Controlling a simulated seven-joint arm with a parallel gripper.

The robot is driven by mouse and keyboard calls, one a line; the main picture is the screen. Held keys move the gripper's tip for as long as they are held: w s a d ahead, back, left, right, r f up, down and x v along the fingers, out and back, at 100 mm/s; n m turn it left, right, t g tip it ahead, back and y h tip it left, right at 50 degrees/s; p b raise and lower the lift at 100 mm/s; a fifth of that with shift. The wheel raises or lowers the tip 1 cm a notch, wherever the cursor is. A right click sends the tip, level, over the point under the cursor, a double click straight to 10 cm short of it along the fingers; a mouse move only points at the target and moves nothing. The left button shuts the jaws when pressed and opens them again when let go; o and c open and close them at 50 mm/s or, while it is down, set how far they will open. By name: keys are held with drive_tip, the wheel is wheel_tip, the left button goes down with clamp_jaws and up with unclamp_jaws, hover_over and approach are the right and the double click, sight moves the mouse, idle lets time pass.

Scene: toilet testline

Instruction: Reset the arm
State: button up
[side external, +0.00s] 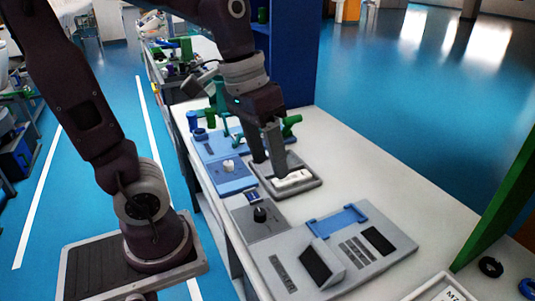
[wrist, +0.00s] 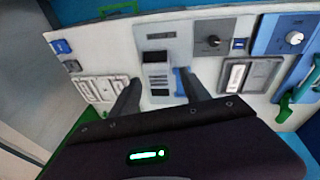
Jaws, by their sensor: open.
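My gripper (side external: 268,164) points down over the workbench in the side external view, near the grey tray (side external: 262,174) with a white block (side external: 293,180) in it. The block shows just beyond the fingertips, and I cannot tell whether they touch it. In the wrist view my gripper (wrist: 158,80) has its two dark fingers wide apart with nothing held between them. The white block (wrist: 236,76) lies in its tray to the right of the fingers there.
The white bench (side external: 350,170) carries a grey panel with a black knob (side external: 260,214), a grey console with a blue handle (side external: 337,220), and blue panels (side external: 232,179) with green parts. A blue post (side external: 291,50) stands behind. A white lettered tray (side external: 440,288) is at the front.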

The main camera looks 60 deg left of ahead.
drive_tip(key=s+d+r+m+t+y, duration=0.1)
drive_tip(key=s+d+t, duration=0.1)
drive_tip(key=s, duration=0.4)
drive_tip(key=shift+s+r+t+y, duration=0.3)
drive_tip(key=shift+s+r+t, duration=0.1)
drive_tip(key=shift+t, duration=0.3)
